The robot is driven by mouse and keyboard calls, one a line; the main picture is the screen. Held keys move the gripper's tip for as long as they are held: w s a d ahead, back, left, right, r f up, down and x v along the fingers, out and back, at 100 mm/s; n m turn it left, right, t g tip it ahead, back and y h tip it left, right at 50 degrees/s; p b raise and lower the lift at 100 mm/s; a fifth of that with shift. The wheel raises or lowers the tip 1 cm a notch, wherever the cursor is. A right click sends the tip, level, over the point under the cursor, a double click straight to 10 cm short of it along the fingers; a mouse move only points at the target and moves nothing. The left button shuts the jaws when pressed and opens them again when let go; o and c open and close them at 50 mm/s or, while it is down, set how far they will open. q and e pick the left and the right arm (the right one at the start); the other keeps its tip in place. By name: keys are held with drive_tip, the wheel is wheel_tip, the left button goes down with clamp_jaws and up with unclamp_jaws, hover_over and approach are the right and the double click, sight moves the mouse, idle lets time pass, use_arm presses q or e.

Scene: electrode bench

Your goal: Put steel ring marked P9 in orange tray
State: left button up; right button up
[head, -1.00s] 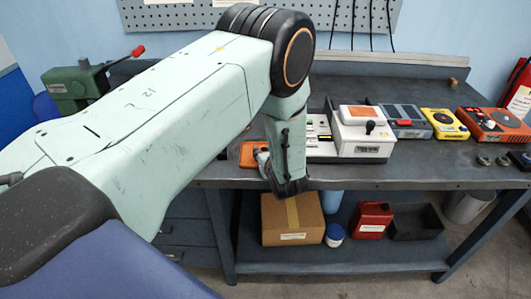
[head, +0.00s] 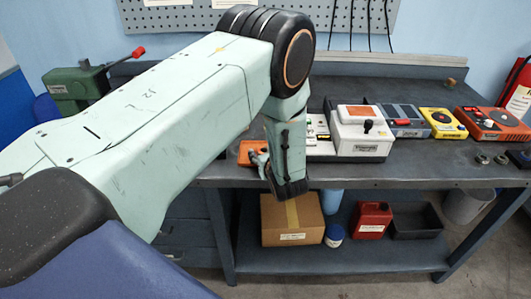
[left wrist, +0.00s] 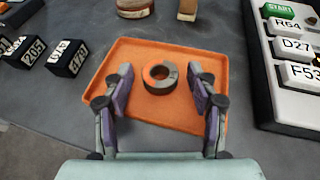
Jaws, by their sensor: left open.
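The orange tray (left wrist: 205,128) lies flat on the bench, and its edge shows in the head view (head: 246,150). A grey steel ring (left wrist: 171,84) with an orange-looking patch on its upper left lies in the tray. I cannot read any mark on it. My left gripper (left wrist: 160,80) is open above the tray, with one purple-padded finger on each side of the ring and gaps between them and it. In the head view the left gripper (head: 262,163) is partly hidden by its own wrist, and the ring is hidden. My right gripper is not in view.
Black numbered blocks (left wrist: 67,58) lie left of the tray. A round brown-and-metal piece (left wrist: 135,8) and a small tan block (left wrist: 188,9) stand behind it. A keyed panel (left wrist: 285,60) stands close on the right. The bench's front edge is near.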

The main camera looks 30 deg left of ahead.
use_arm(q)
drive_tip(key=shift+r, duration=0.2)
drive_tip(key=p+v, duration=0.6)
drive_tip(key=v, duration=0.6)
drive_tip(key=shift+p, duration=0.35)
drive_tip(key=shift+w, duration=0.1)
drive_tip(key=shift+d, duration=0.1)
drive_tip(key=shift+c, duration=0.2)
idle(0.8)
